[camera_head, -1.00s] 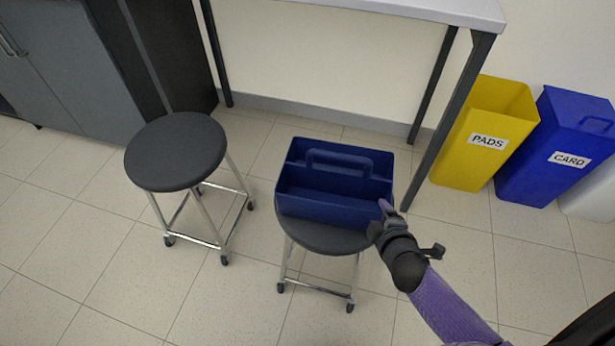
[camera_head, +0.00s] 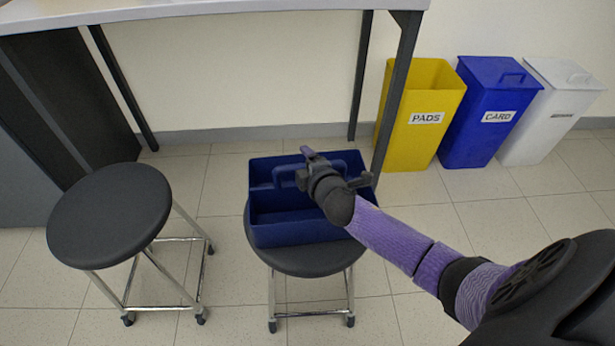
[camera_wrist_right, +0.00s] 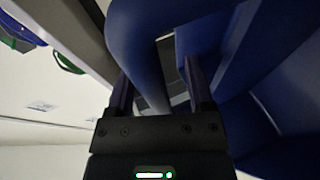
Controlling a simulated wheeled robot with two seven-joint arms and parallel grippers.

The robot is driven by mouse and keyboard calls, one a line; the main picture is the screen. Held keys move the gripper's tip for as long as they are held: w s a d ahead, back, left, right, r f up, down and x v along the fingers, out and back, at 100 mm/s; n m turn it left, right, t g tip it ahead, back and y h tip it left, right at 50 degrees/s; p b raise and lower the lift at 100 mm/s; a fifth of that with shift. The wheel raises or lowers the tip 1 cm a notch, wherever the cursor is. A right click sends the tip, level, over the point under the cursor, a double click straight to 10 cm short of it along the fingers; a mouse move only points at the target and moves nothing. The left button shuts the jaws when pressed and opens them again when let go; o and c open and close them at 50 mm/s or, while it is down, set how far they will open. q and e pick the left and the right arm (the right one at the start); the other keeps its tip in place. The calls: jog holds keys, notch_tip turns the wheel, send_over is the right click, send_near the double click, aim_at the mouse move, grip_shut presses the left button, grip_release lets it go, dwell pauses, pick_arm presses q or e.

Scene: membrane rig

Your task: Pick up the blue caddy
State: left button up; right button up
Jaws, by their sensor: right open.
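The blue caddy (camera_head: 290,234) sits upright on the seat of the right-hand stool (camera_head: 315,262). It is an open box with compartments and a raised handle, which my right arm partly covers in the head view. My right gripper (camera_head: 308,154) is over the caddy at its handle. In the right wrist view the jaws (camera_wrist_right: 158,85) are open, and the blue handle (camera_wrist_right: 138,50) crosses close in front of and partly between the fingers. I cannot tell whether they touch it. My left gripper is not in view.
Another dark round stool (camera_head: 108,215) stands to the left. A table (camera_head: 200,8) with dark legs stands behind. Yellow (camera_head: 420,120), blue (camera_head: 488,115) and white (camera_head: 548,110) bins stand along the wall at the right. The tiled floor in front of the bins is clear.

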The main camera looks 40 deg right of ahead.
jog(key=shift+w, duration=0.1)
grip_shut()
dwell(1.3)
